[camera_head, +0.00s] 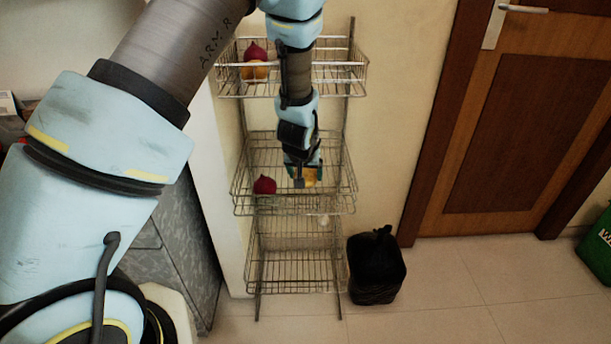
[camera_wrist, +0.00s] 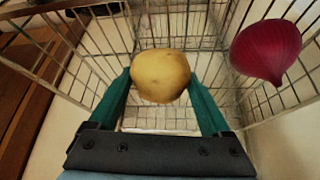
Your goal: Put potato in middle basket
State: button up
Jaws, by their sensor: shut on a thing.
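The potato (camera_wrist: 160,74) is round and yellow-brown. It sits between the two green fingers of my gripper (camera_wrist: 160,88) in the wrist view, and the fingers are shut on it. In the head view the potato (camera_head: 310,177) shows at the tip of my gripper (camera_head: 307,172), partly hidden by it. Both are at the middle basket (camera_head: 240,208) of the wire rack, right of its centre. I cannot tell whether the potato touches the basket floor.
A red onion (camera_head: 265,185) lies in the middle basket, left of my gripper; it also shows in the wrist view (camera_wrist: 266,52). The top basket (camera_head: 350,75) holds another red onion and an orange-yellow item. The bottom basket (camera_head: 295,270) looks empty. A black bag (camera_head: 375,268) stands on the floor.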

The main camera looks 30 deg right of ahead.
jog(key=shift+f+b, duration=0.35)
jog(key=shift+f, duration=0.25)
jog(key=o, duration=1.5)
jog(key=shift+r, duration=0.15)
jog(key=p+v, duration=0.1)
jog(key=v, duration=1.2)
jog(key=shift+w+d+r, duration=0.1)
jog(key=shift+w+d, duration=0.05)
jog(key=shift+w, duration=0.05)
jog(key=s+a+r+n+g+y, duration=0.1)
jog(key=a+r+n, duration=0.1)
jog(key=a, duration=0.9)
jog(key=s+a+r+n+g+y, duration=0.1)
jog(key=a+r+n, duration=0.1)
jog(key=a, duration=1)
jog(key=s+a+r+n+g+y, duration=0.1)
jog(key=s+a+r, duration=0.1)
jog(key=a, duration=0.9)
jog(key=shift+a+r+n, duration=0.1)
jog(key=shift+a+n, duration=0.1)
jog(key=shift+n, duration=0.2)
